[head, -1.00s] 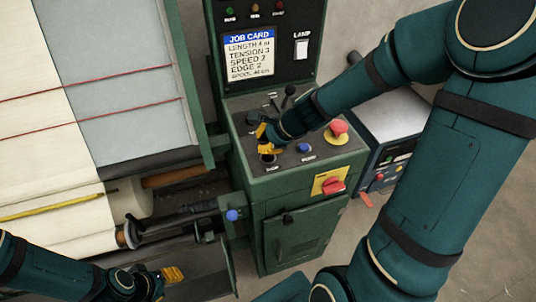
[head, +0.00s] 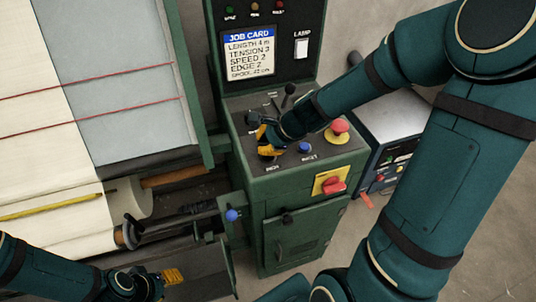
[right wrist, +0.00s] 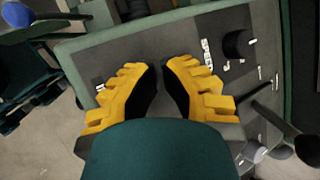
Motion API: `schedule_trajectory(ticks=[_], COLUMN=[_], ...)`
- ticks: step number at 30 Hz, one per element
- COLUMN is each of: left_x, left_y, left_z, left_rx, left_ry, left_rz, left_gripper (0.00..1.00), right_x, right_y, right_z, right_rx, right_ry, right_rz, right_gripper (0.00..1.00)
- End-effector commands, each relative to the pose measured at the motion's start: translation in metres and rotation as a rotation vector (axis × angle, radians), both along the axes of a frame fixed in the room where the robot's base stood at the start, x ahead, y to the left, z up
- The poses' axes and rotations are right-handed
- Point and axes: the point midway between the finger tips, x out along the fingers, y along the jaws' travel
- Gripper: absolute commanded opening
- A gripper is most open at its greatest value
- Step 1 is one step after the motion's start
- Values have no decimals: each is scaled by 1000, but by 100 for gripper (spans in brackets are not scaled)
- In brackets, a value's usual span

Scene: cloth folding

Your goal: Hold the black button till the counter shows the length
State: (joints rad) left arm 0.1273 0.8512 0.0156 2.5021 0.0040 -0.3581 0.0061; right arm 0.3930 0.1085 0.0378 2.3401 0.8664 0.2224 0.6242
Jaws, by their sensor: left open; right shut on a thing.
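My right gripper (head: 266,146) is low over the near left part of the green machine's control panel (head: 310,170), where the black button is. Its fingers are closed in and cover most of the button; a dark edge (head: 268,157) shows under them. In the right wrist view the yellow fingers (right wrist: 162,85) point at the panel with dark pads facing each other; the button cannot be made out there. My left gripper (head: 170,276) is open and empty at the bottom left. The job card (head: 249,53) reads length 4 m. I cannot make out a counter reading.
A blue button (head: 305,147) and a red mushroom button (head: 339,128) lie right of my right gripper. A black lever (head: 289,92) stands behind it. A red switch (head: 333,185) is on the front face. Cloth (head: 120,85) with red lines lies left.

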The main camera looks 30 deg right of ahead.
Motion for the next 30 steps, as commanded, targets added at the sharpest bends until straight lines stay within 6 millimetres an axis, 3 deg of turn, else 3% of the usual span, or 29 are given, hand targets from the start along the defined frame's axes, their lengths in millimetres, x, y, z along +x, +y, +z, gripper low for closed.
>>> schedule_trajectory(ticks=[30], left_x=[0], left_y=[0], left_z=[-10], left_rx=[0], left_ry=[0], left_rz=[0], left_gripper=[47], right_x=[0], right_y=[0], right_z=[-9], right_rx=[0], right_ry=[0], right_rz=[0], right_gripper=[0])
